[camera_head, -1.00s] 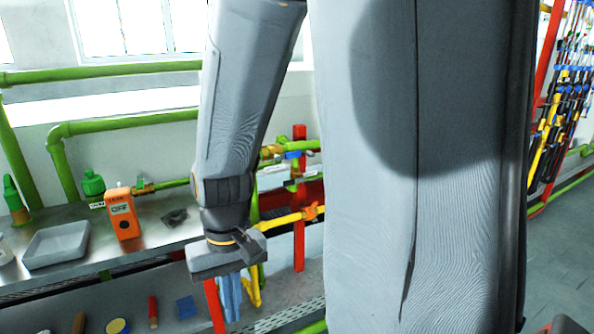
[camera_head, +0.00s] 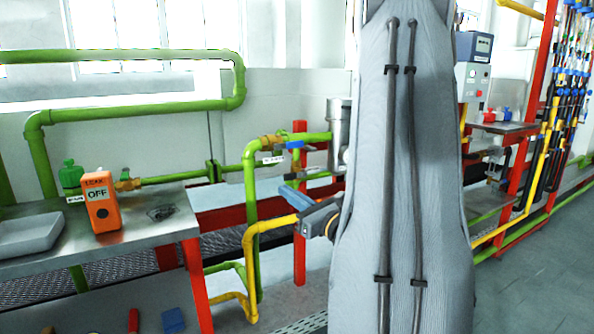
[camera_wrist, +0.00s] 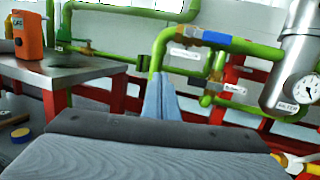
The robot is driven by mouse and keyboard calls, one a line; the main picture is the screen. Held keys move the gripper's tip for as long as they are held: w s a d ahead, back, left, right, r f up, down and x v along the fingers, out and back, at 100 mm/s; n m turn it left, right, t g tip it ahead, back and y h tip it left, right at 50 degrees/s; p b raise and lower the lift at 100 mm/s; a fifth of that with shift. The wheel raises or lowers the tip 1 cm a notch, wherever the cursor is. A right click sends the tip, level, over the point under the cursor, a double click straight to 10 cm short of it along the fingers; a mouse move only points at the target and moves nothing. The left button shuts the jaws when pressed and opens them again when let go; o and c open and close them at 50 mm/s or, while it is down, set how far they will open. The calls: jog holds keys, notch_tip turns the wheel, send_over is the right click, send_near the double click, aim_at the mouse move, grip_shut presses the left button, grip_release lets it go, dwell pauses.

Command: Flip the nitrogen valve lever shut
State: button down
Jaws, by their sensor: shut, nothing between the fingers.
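A blue valve lever (camera_head: 295,144) sits on a brass valve in the green pipe, with a white label (camera_head: 272,160) below it. In the wrist view the lever (camera_wrist: 217,42) lies roughly level, in line with the pipe; its label text is too small to read surely. A second label hangs lower right in that view (camera_wrist: 235,89). My gripper (camera_head: 291,190) is shut and empty, with its blue-grey fingers below the lever and apart from it in the picture. In the wrist view the fingertips (camera_wrist: 159,80) show lower left of the lever, before the green pipe.
A yellow pipe (camera_head: 247,243) runs below my gripper. A steel canister with a gauge (camera_wrist: 297,75) stands right of the lever.

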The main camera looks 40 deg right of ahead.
aim_at(289, 145)
jog(key=s+d+m+h, duration=0.3)
jog(key=d+h, duration=0.2)
jog(key=d, duration=0.2)
jog(key=shift+d+b, duration=0.15)
jog(key=shift+b, duration=0.15)
jog(key=shift+w, duration=0.1)
jog(key=x, duration=0.9)
jog(key=shift+r, duration=0.1)
jog(key=shift+w+r+p, duration=0.2)
jog(key=shift+r+p, duration=0.2)
jog(key=shift+r, duration=0.65)
jog(key=shift+w+r+p, duration=0.25)
jog(key=shift+r+p, duration=0.1)
jog(key=shift+r, duration=0.7)
